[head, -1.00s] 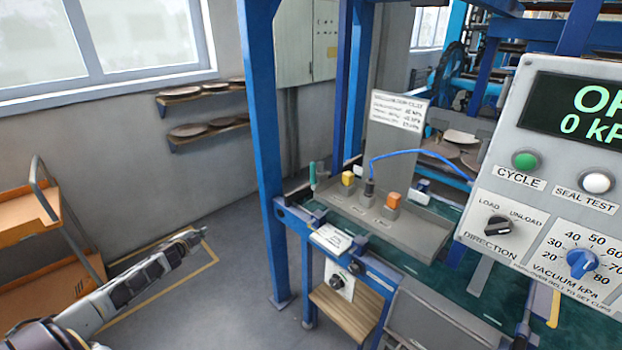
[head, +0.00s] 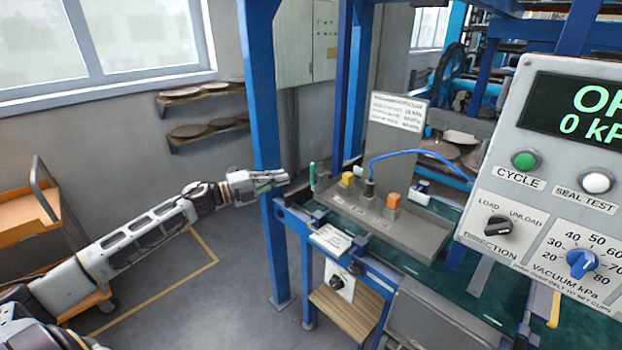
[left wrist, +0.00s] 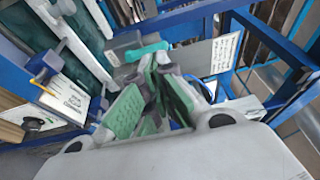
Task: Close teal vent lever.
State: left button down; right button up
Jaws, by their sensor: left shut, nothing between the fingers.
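The teal vent lever (head: 312,176) stands upright at the left end of the grey tray on the blue frame in the head view. It also shows as a teal bar (left wrist: 146,51) just beyond the fingers in the left wrist view. My left gripper (head: 284,178) is shut and empty, a short way left of the lever, pointing at it. Its green finger pads show close together in the left wrist view (left wrist: 152,100). I cannot tell from these views whether the fingertips touch the lever. My right gripper is not in view.
A blue upright post (head: 262,100) stands beside my left gripper. The grey tray (head: 425,238) carries yellow and orange blocks and a plug with a blue hose (head: 415,153). A control panel (head: 545,200) fills the right side. An orange cart (head: 28,208) stands at the left.

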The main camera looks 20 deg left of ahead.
pick_arm(q)
jog(key=s+d+g, duration=0.1)
jog(key=s+d+m+g+h, duration=0.1)
jog(key=s+d+m+h, duration=0.1)
jog(key=shift+s+d+f+g, duration=0.1)
jog(key=shift+d+f+g, duration=0.25)
jog(key=shift+g, duration=0.05)
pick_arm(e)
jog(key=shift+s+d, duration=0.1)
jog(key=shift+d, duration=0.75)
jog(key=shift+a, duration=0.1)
